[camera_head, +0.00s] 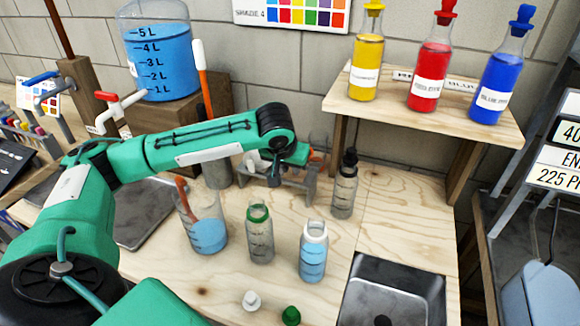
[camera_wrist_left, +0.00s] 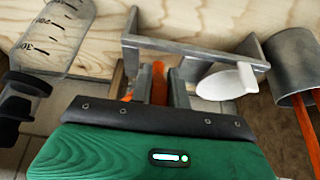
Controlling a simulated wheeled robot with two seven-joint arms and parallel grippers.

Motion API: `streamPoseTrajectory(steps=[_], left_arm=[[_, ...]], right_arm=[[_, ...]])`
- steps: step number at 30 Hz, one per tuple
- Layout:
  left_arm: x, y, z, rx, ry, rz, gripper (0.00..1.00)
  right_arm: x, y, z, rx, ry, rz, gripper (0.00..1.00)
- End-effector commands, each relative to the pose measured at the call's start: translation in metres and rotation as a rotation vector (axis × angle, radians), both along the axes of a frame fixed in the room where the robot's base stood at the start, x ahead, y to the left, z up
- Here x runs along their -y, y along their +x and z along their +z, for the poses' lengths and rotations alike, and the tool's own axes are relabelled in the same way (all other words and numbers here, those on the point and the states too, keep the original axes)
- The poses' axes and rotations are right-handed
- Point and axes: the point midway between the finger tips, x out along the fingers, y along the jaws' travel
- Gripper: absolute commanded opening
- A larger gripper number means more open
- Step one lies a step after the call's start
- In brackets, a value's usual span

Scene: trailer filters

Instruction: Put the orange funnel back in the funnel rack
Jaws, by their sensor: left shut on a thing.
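My left gripper (camera_wrist_left: 155,88) is shut on the orange funnel (camera_wrist_left: 159,82), of which a narrow orange strip shows between the fingers. In the head view a bit of the orange funnel (camera_head: 317,158) shows just right of my wrist, above the grey metal funnel rack (camera_head: 309,188). The rack (camera_wrist_left: 190,47) lies just beyond my fingers in the left wrist view. My wrist hides part of the rack and most of the funnel, and I cannot tell whether the funnel touches the rack. A white funnel-like piece (camera_wrist_left: 228,82) is at the rack. My right gripper is not in view.
A black-capped bottle (camera_head: 344,188) stands close right of the rack; a metal cup (camera_head: 217,173) stands left. A beaker (camera_head: 207,232), a green-ringed bottle (camera_head: 259,235), a white-topped bottle (camera_head: 313,254) and two loose caps are in front. A sink (camera_head: 352,312) is front right.

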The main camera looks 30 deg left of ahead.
Motion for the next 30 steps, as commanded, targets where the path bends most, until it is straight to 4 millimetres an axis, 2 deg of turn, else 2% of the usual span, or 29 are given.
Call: streamPoseTrajectory(steps=[30], left_arm=[[0.0,0.0,-0.019,0.0,0.0,0.0,0.0]], right_arm=[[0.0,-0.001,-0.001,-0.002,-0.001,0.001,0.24]])
